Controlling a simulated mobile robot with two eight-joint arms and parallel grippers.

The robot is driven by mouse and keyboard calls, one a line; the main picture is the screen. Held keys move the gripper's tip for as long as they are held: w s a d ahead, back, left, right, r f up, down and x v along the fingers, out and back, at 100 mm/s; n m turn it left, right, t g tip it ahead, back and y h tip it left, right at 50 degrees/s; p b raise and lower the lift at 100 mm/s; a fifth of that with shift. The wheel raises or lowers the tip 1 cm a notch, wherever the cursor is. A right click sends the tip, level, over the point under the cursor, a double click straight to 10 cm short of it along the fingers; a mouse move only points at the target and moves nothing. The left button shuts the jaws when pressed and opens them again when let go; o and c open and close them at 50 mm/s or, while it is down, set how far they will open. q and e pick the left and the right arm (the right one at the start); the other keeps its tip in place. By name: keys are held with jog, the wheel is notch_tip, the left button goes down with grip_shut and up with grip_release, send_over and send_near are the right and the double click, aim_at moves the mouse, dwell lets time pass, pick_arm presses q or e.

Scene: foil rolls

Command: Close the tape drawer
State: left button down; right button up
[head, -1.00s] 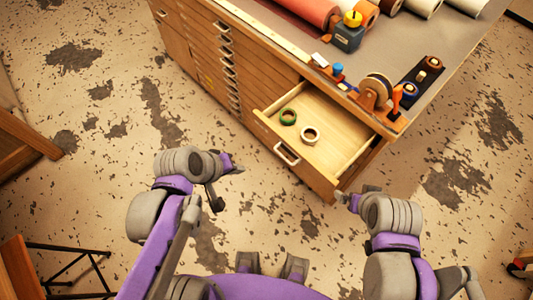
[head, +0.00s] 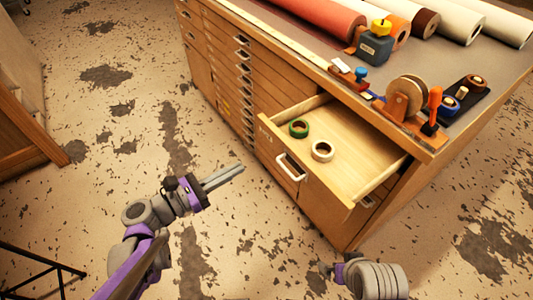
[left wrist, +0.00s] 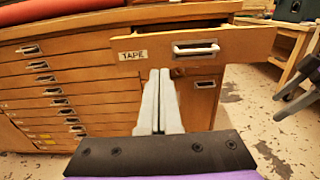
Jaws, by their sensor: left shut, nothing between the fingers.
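The tape drawer (head: 355,150) is pulled out from the wooden cabinet (head: 275,97). A green tape roll (head: 299,129) and a white tape roll (head: 322,151) lie inside it. Its front, with a "TAPE" label (left wrist: 131,56) and a pale handle (left wrist: 195,48), faces my left wrist camera. My left gripper (head: 241,168) is shut and empty, left of the drawer front and apart from it in the head view. In the left wrist view its fingers (left wrist: 160,75) point toward the drawer's lower edge. My right gripper (head: 327,267) is low in the head view, below the drawer; its fingers are unclear.
The cabinet top holds paper rolls (head: 327,17), a dark bottle (head: 376,47), a tape dispenser (head: 405,97) and small tools near the front edge. Several shut drawers (head: 243,80) lie left of the open one.

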aim_at(331, 123)
pick_arm(q)
jog(key=b+x, duration=0.1)
jog(key=x, duration=0.9)
jog(key=shift+w+d, duration=0.1)
jog(key=shift+d, duration=0.1)
jog(key=shift+d, duration=0.1)
jog(key=x, duration=2.2)
jog(key=shift+w+d+f, duration=0.1)
jog(key=shift+w+d, duration=0.1)
jog(key=shift+w, duration=0.1)
jog(key=shift+d, duration=0.15)
